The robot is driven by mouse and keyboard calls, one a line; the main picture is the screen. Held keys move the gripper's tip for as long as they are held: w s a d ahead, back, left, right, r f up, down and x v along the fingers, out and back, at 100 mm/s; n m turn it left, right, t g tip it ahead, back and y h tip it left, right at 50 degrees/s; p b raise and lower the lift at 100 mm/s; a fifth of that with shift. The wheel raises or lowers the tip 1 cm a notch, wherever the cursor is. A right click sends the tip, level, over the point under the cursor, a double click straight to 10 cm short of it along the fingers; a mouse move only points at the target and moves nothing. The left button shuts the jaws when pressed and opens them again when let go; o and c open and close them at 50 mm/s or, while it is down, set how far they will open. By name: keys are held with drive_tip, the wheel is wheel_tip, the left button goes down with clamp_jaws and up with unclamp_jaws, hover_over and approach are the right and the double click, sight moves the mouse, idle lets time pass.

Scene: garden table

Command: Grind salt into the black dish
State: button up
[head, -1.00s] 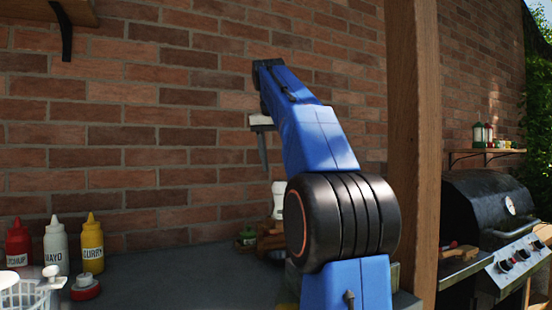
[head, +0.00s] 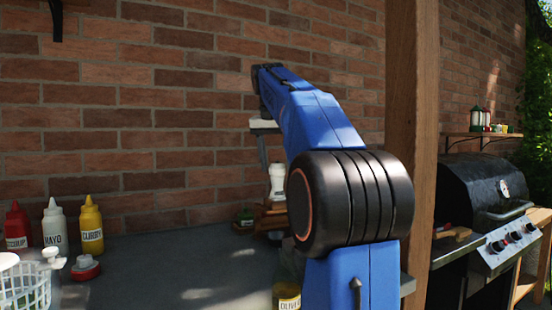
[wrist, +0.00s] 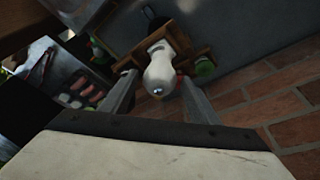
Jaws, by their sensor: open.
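A white grinder with a silver tip (wrist: 158,76) shows in the wrist view, between the two fingers of my gripper (wrist: 158,82). My gripper is open, with a finger on each side and no clear contact. In the head view the white grinder (head: 277,182) stands upright at a wooden rack (head: 270,210). There my gripper is partly hidden by my arm, with one finger (head: 262,150) showing above and left of the grinder. I cannot make out the black dish for certain; my arm hides part of the table.
Ketchup (head: 18,228), mayo (head: 55,228) and curry (head: 91,226) bottles stand at the left, with a white basket (head: 25,285) in front. An olive jar (head: 287,295) is at the near edge. The middle of the table (head: 185,265) is clear. A wooden post (head: 412,120) stands at right.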

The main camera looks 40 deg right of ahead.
sight(277, 191)
drive_tip(key=shift+x, duration=1.35)
drive_tip(key=shift+c, duration=0.6)
drive_tip(key=c, duration=0.9)
drive_tip(key=shift+n, duration=0.3)
